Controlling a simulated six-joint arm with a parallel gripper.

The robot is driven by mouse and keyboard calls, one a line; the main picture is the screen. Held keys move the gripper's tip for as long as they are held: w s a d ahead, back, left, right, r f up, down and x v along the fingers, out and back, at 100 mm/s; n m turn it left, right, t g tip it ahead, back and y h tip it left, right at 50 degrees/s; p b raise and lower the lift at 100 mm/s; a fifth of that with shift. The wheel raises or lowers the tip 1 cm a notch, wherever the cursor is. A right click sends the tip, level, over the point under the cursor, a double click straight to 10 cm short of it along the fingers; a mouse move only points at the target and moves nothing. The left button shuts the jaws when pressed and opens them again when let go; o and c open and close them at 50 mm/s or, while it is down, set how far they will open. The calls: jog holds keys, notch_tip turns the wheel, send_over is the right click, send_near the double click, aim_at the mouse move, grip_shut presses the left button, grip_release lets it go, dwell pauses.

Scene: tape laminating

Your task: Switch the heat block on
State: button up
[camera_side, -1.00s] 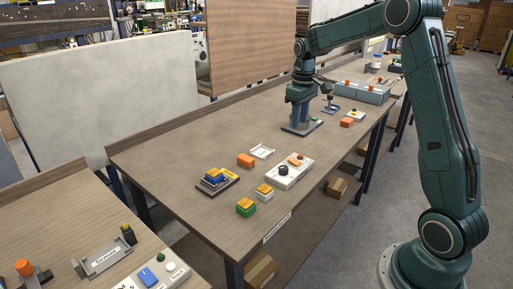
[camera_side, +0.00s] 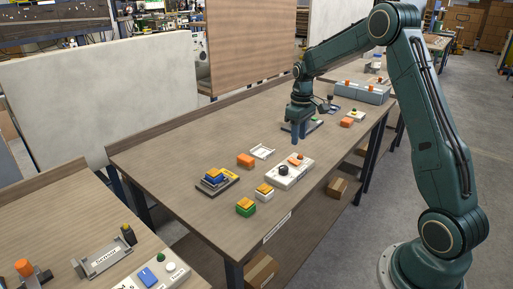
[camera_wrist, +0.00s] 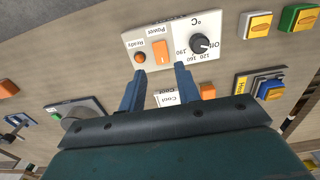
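A white control box (camera_side: 279,181) stands near the front edge of the table in the side view. In the wrist view the same box (camera_wrist: 178,60) shows an orange rocker switch (camera_wrist: 160,52) marked Power, a round orange Ready lamp (camera_wrist: 140,58) and a black dial (camera_wrist: 200,43) with its temperature scale. My gripper (camera_side: 297,141) is above the table behind the box, apart from it. In the wrist view its two fingers (camera_wrist: 160,70) are spread and empty, pointing towards the switch side. The dial's exact setting is unclear.
A dark plate (camera_side: 232,182) with a yellow label carries a blue and orange block. An orange block (camera_side: 246,160) and a white Cool frame (camera_side: 262,151) lie nearby. Green (camera_side: 245,207) and white (camera_side: 264,190) blocks with orange tops stand at the front left.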

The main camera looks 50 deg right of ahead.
aim_at(296, 161)
notch_tip(296, 161, down, 9)
jog(key=shift+r, duration=0.2)
dwell(0.4)
jog(key=c, duration=0.7)
jog(key=shift+w+g, duration=0.1)
jog(key=shift+g, duration=0.3)
jog(key=shift+w+d+g, duration=0.1)
jog(key=shift+w+g, duration=0.1)
jog(key=shift+g, duration=0.55)
jog(key=shift+w+g, duration=0.2)
jog(key=shift+g, duration=0.55)
jog(key=shift+r, duration=0.1)
